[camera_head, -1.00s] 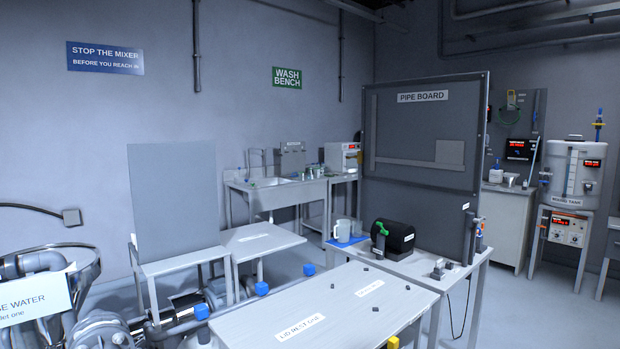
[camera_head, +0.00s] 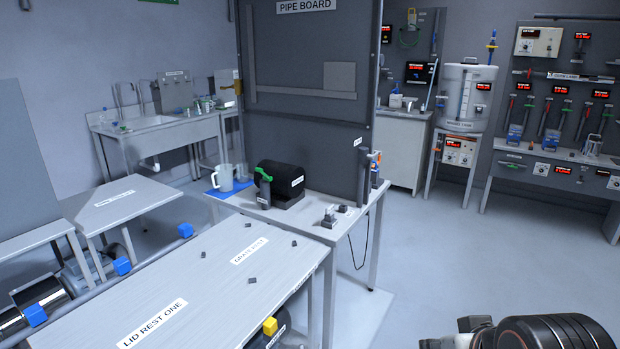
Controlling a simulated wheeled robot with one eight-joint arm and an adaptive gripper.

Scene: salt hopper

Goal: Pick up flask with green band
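I cannot make out a flask with a green band for certain. Small vessels (camera_head: 205,104), some with greenish parts, stand at the right end of the wash bench (camera_head: 152,130) at the back left, too small to tell apart. Part of my arm shows at the bottom right edge, over the floor. The fingers of my gripper do not show.
A long table (camera_head: 205,285) labelled LID REST ONE fills the lower left. A pipe board (camera_head: 305,110) stands there. Floor (camera_head: 425,260) at right is clear.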

